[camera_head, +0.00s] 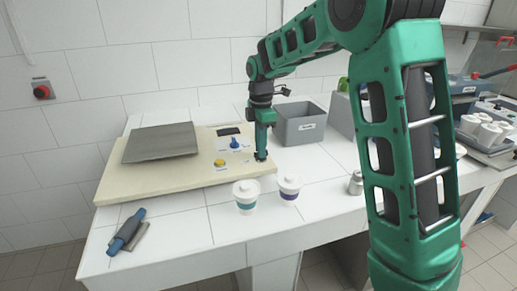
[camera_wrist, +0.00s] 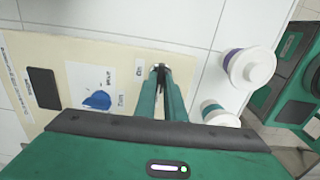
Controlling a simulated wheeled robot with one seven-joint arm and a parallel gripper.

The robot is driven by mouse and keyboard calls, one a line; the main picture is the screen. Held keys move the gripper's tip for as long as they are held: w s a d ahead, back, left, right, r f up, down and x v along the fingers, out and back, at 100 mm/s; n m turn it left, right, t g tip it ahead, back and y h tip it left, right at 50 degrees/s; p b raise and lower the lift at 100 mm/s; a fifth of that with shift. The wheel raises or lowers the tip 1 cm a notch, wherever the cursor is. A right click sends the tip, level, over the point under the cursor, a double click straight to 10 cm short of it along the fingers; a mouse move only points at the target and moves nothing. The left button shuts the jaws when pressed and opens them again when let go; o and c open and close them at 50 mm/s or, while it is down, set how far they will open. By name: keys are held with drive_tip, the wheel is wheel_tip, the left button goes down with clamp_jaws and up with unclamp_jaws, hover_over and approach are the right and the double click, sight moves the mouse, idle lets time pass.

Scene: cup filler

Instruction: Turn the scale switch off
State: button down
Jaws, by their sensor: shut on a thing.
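The scale is a cream board (camera_head: 140,185) with a grey weighing plate (camera_head: 160,142), a blue knob (camera_head: 235,142), a yellow button (camera_head: 219,163) and a dark display (camera_head: 228,131). In the wrist view the blue knob (camera_wrist: 97,100) and the display (camera_wrist: 44,88) lie left of my fingers. My gripper (camera_head: 261,154) points down at the board's right end. In the wrist view my gripper (camera_wrist: 159,70) is shut on a small dark thing, the scale switch (camera_wrist: 161,76), beside a small printed label. The fingers mostly hide the switch, so its position cannot be read.
Two white lidded cups, one teal-banded (camera_head: 246,196) and one purple-banded (camera_head: 289,189), stand close in front of the board. A grey bin (camera_head: 299,123) is behind on the right. A blue-handled tool (camera_head: 127,231) lies front left. A metal canister (camera_head: 355,184) stands right.

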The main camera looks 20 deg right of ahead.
drive_tip(key=shift+w+d+r, duration=0.15)
drive_tip(key=shift+w+d, duration=0.05)
drive_tip(key=c, duration=1.8)
unclamp_jaws()
drive_tip(key=shift+c, duration=0.2)
drive_tip(key=shift+s+a, duration=0.1)
wheel_tip(320, 180, up, 10)
drive_tip(key=shift+r, duration=0.25)
drive_tip(key=s+d+f+m, duration=0.1)
drive_tip(key=s+d+m, duration=0.6)
drive_tip(key=s, duration=0.3)
drive_tip(key=s+d+f+m, duration=0.1)
drive_tip(key=s+d+m, duration=0.55)
drive_tip(key=s, duration=0.35)
drive_tip(key=s+d+f+m, duration=0.1)
drive_tip(key=s+f+m, duration=0.3)
drive_tip(key=s, duration=0.6)
drive_tip(key=s+d+f+m, duration=0.2)
drive_tip(key=s+f+m, duration=0.2)
drive_tip(key=s+m, duration=0.3)
drive_tip(key=s, duration=0.2)
drive_tip(key=shift+s+d+f, duration=0.25)
drive_tip(key=shift+s, duration=0.1)
